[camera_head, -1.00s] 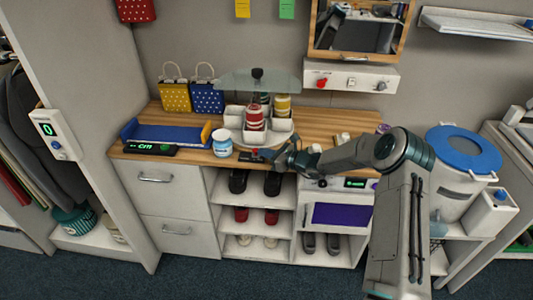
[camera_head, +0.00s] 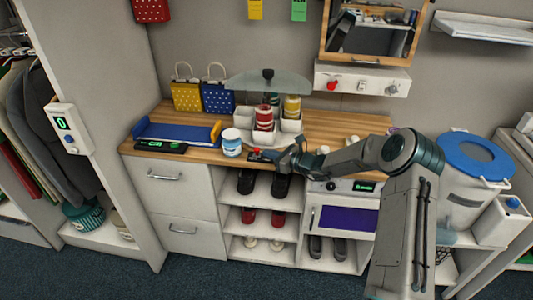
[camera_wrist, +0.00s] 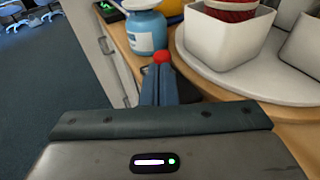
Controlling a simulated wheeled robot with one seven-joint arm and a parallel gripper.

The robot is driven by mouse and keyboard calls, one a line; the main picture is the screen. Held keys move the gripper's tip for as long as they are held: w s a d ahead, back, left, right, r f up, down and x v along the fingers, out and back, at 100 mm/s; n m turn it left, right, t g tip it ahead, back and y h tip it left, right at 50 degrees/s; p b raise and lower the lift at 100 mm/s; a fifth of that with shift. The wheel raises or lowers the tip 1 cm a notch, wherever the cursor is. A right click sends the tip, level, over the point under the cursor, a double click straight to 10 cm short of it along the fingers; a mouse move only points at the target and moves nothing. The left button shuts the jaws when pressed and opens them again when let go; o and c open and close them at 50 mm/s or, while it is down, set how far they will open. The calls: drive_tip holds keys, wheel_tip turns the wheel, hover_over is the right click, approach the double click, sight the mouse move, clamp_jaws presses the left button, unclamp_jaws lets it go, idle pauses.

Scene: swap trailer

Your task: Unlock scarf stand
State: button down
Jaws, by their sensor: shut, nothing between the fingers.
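A round pale turntable with white cups (camera_head: 291,125) stands on the wooden counter under a clear cover with a dark knob (camera_head: 268,74). The cups hold rolled red and yellow items, perhaps the scarves; the turntable also shows in the wrist view (camera_wrist: 200,75). A small red knob (camera_head: 257,151) sits at the counter's front edge, before the turntable. My gripper (camera_head: 270,157) is shut and empty, low at that edge. In the wrist view its fingertips (camera_wrist: 164,70) are right at the red knob (camera_wrist: 162,57); I cannot tell whether they touch. The knob's base is mostly hidden.
A blue-and-white jar (camera_head: 232,143) stands just left of the red knob, close to my gripper. A blue tray (camera_head: 175,133) with a green display is further left. Shoe shelves (camera_head: 254,213) lie below, and a blue-lidded bin (camera_head: 474,158) stands right.

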drive_tip(key=b+v, duration=0.2)
drive_tip(key=v, duration=0.9)
drive_tip(key=shift+s+d, duration=0.2)
drive_tip(key=shift+d, duration=0.1)
drive_tip(key=s+a+r+n+g+h, duration=0.2)
drive_tip(key=s+r+n+g, duration=0.15)
drive_tip(key=s+n, duration=0.45)
drive_tip(key=s+a+r+n+g+h, duration=0.25)
drive_tip(key=s+n+g, duration=0.2)
drive_tip(key=s, duration=0.55)
drive_tip(key=s+d+r+n+h, duration=0.2)
drive_tip(key=s+d+n+h, duration=0.1)
drive_tip(key=s, duration=0.3)
drive_tip(key=s+d+r+n+t+h, duration=0.1)
drive_tip(key=s+d+r+n+h, duration=0.1)
drive_tip(key=s+d+n, duration=0.3)
drive_tip(key=s+d+r+n+t+h, duration=0.1)
drive_tip(key=s+d+r+n+h, duration=0.1)
drive_tip(key=s, duration=0.7)
drive_tip(key=shift+s+d+r+n+h, duration=0.25)
drive_tip(key=shift+d+r+n+h, duration=0.1)
drive_tip(key=shift+d+n+h, duration=0.6)
